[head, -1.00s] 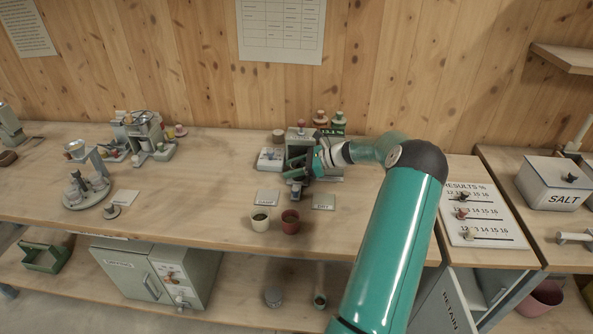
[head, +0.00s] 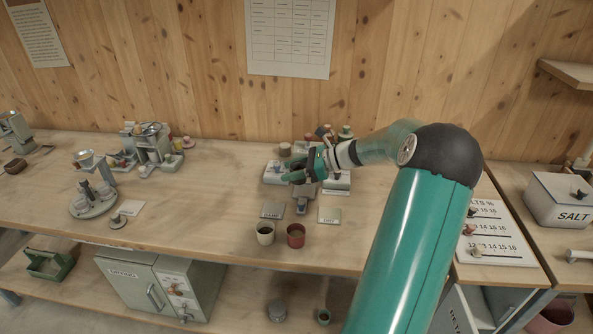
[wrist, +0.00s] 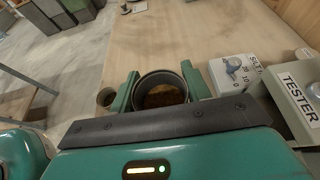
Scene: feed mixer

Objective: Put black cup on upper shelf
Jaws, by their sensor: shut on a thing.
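The black cup (wrist: 160,90) is in the wrist view, a dark round cup with brown grainy stuff inside. My gripper (wrist: 160,82) is shut on it, one green finger on each side of its wall. In the head view my gripper (head: 303,176) is over the back middle of the bench, in front of the tester area; the cup is hard to make out there. A wooden wall shelf (head: 568,72) shows at the upper right, cut off by the picture's edge.
A cream pot (head: 265,233) and a red-brown pot (head: 295,235) stand at the bench front by two label cards. The tester (wrist: 300,98) and a white dial box (wrist: 238,72) are close right of the cup. A salt box (head: 558,205) stands at right.

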